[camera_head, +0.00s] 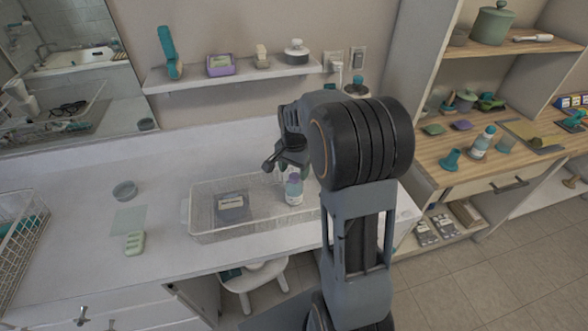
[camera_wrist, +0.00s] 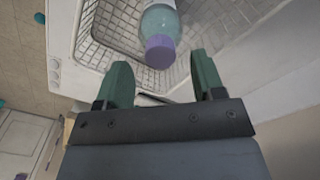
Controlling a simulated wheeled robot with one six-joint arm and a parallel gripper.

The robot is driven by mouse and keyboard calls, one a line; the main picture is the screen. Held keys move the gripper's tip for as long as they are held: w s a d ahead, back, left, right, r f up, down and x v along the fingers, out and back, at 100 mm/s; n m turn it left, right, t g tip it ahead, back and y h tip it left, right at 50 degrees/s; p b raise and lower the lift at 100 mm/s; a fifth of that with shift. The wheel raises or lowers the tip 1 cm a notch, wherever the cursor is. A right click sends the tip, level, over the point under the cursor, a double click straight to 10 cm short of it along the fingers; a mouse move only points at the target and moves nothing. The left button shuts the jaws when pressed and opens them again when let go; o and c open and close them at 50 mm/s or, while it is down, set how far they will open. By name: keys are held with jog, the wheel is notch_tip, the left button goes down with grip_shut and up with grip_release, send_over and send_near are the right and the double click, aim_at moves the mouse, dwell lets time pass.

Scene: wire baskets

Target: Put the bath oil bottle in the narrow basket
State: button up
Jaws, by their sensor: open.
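A bottle with a teal-blue body, white label and purple cap (camera_head: 293,188) stands upright inside a white wire basket (camera_head: 205,236) on the counter, near the basket's right end. I take it for the bath oil bottle; its label is too small to read. In the wrist view the bottle (camera_wrist: 160,25) is just beyond the fingertips, its purple cap towards me. My gripper (camera_wrist: 162,72) is open and empty; in the head view it is over the basket's back side, partly hidden by my arm. A second wire basket (camera_head: 22,245) is cut off at the left edge; which one is narrow I cannot tell.
A dark labelled box (camera_head: 232,207) lies in the middle basket, left of the bottle. A green soap-like bar (camera_head: 134,243) and grey round dish (camera_head: 124,191) lie on the counter between the baskets.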

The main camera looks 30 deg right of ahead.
jog(key=shift+r+p, duration=2.2)
jog(key=shift+r, duration=0.85)
notch_tip(320, 180, up, 14)
jog(key=shift+b, duration=0.35)
jog(key=shift+f, duration=0.15)
